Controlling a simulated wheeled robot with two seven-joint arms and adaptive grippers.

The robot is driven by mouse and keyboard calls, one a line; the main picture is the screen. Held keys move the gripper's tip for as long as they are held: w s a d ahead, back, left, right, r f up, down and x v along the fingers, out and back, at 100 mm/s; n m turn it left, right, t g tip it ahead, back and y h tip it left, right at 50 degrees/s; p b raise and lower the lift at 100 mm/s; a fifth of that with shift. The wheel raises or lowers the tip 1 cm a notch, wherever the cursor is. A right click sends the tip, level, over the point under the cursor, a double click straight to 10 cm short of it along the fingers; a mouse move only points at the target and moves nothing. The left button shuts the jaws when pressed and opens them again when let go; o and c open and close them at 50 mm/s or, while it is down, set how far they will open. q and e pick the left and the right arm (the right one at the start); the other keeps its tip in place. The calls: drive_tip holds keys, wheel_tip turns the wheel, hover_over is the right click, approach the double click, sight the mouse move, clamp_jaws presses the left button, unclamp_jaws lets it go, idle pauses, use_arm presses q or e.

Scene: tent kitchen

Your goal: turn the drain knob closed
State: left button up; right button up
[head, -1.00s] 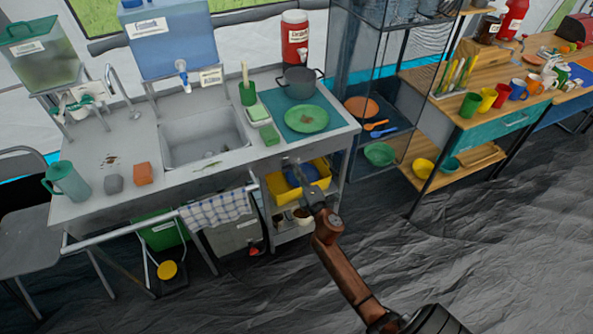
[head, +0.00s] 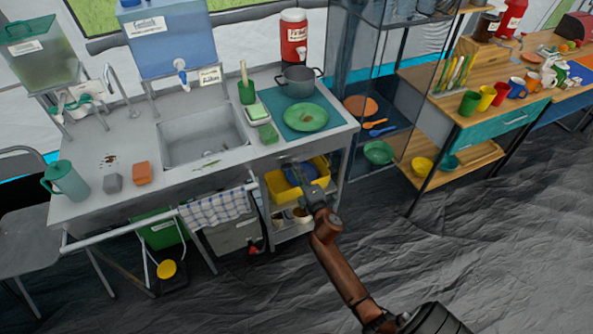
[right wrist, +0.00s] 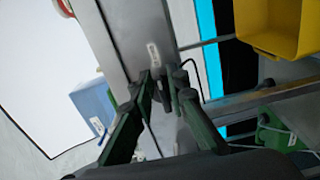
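My right gripper (head: 297,178) is in front of the yellow bin under the right end of the sink counter, in the head view. In the right wrist view its two green fingers (right wrist: 162,78) converge with a narrow gap between the tips and nothing clearly held. Beyond them is a grey metal panel with a small pale slotted piece (right wrist: 153,52); I cannot tell if this is the drain knob. A small red part (head: 255,250) shows low beside the grey tank under the sink; it may be the knob, but its setting is too small to read. My left gripper is out of view.
The sink (head: 203,138) is set in the grey counter. The yellow bin (head: 318,181), also in the right wrist view (right wrist: 283,28), stands on a shelf below it. A checked towel (head: 215,208) hangs on the front rail. The dark floor at the right is clear.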

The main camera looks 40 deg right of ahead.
drive_tip(key=shift+o, duration=1.1)
drive_tip(key=v, duration=1.2)
drive_tip(key=shift+f, duration=0.1)
